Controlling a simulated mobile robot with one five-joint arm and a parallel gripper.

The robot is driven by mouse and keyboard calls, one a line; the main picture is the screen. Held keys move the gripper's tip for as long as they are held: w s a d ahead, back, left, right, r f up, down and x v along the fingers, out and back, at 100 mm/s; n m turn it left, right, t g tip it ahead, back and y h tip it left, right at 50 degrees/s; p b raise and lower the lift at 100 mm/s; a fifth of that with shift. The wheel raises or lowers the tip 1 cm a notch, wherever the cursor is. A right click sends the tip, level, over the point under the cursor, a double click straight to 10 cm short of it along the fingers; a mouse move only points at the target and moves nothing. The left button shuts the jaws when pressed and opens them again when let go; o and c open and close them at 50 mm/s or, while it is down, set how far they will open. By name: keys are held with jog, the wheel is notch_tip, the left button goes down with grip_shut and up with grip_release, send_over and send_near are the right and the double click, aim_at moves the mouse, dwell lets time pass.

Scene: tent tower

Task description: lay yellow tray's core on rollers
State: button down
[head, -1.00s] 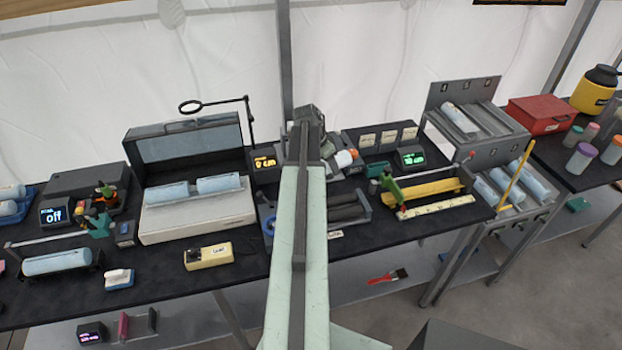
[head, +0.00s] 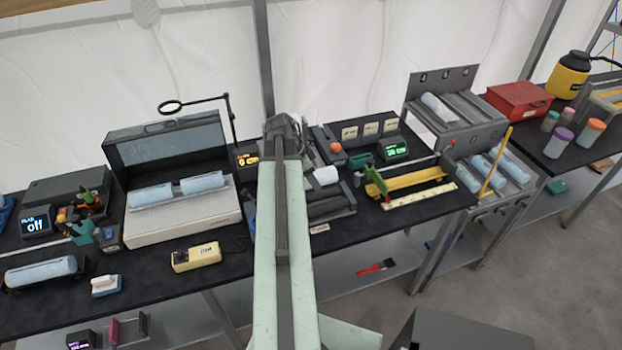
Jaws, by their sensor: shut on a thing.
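The yellow tray (head: 412,180) stands on the right part of the dark bench, with no core visible in it. The dark rollers (head: 332,204) lie left of it, partly hidden behind my arm. A pale core (head: 326,176) shows just right of my arm, over the far side of the rollers. My gripper (head: 303,165) is at the arm's far end, mostly hidden by the arm, and is shut on this core. I cannot tell whether the core touches the rollers.
A white case (head: 190,225) with two pale cores stands left of my arm. A green-lit display (head: 392,150) and three small cards stand behind the tray. A grey rack (head: 465,120) with cores is at the right. A cream device (head: 195,256) lies near the bench's front edge.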

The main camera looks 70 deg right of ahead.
notch_tip(320, 180, down, 8)
jog(key=b, duration=0.8)
jog(key=shift+f, duration=0.2)
jog(key=shift+b, duration=0.3)
jog(key=shift+c, duration=2.3)
grip_release()
jog(key=shift+f, duration=0.1)
jog(key=p+v, duration=0.7)
jog(key=v, duration=0.1)
jog(key=shift+f, duration=0.1)
